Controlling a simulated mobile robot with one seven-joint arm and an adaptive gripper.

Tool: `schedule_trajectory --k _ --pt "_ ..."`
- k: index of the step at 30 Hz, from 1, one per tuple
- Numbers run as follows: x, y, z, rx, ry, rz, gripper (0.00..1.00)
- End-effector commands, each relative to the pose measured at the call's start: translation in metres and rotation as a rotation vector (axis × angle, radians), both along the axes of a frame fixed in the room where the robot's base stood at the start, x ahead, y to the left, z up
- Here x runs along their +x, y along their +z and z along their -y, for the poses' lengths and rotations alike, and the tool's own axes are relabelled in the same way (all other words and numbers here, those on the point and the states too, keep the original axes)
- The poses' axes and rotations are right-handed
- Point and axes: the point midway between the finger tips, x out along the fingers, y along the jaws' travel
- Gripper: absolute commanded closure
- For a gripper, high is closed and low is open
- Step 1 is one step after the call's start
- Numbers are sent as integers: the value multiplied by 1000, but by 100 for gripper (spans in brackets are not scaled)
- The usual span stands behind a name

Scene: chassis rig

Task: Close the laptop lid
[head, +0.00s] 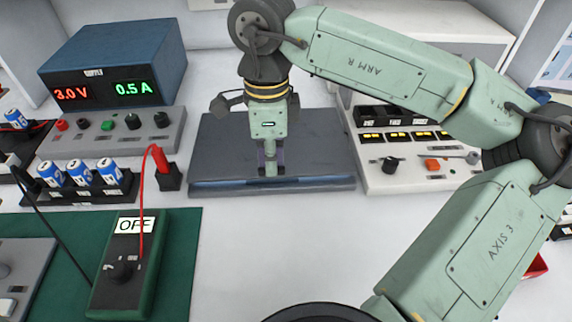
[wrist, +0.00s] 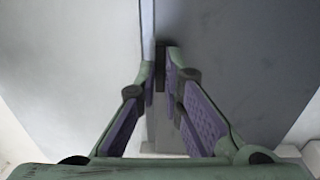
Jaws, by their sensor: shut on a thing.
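The laptop (head: 325,150) is a dark grey slab on the white bench, in the middle of the head view. Its lid lies low over the base, with a thin bluish strip along the front edge; I cannot tell whether a small gap is left there. My gripper (head: 270,167) points down at the middle of the laptop's front edge. In the wrist view, its fingers (wrist: 162,70) are close together on the thin edge of the lid (wrist: 149,22). A lighter surface is to the left of this edge and a darker one to the right.
A blue power supply (head: 120,60) and a row of blue-and-white cans (head: 80,173) stand at left. A green meter (head: 125,270) with a red lead lies at front left. A switch panel (head: 410,165) is close on the laptop's right. Bench in front is clear.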

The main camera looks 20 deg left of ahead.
Motion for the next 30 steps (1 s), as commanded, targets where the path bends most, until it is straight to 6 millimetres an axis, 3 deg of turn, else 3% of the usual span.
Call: schedule_trajectory --k 1,3,17,18,24,30 --pt "0 -14 -1 11 0 23 100" --pt "-1 -16 0 19 -1 42 100" --pt "-4 -20 1 24 1 63 100" --pt "-4 -20 1 24 1 62 90" --pt "-4 -19 1 25 1 63 76" --pt "-3 -17 1 26 1 65 72"
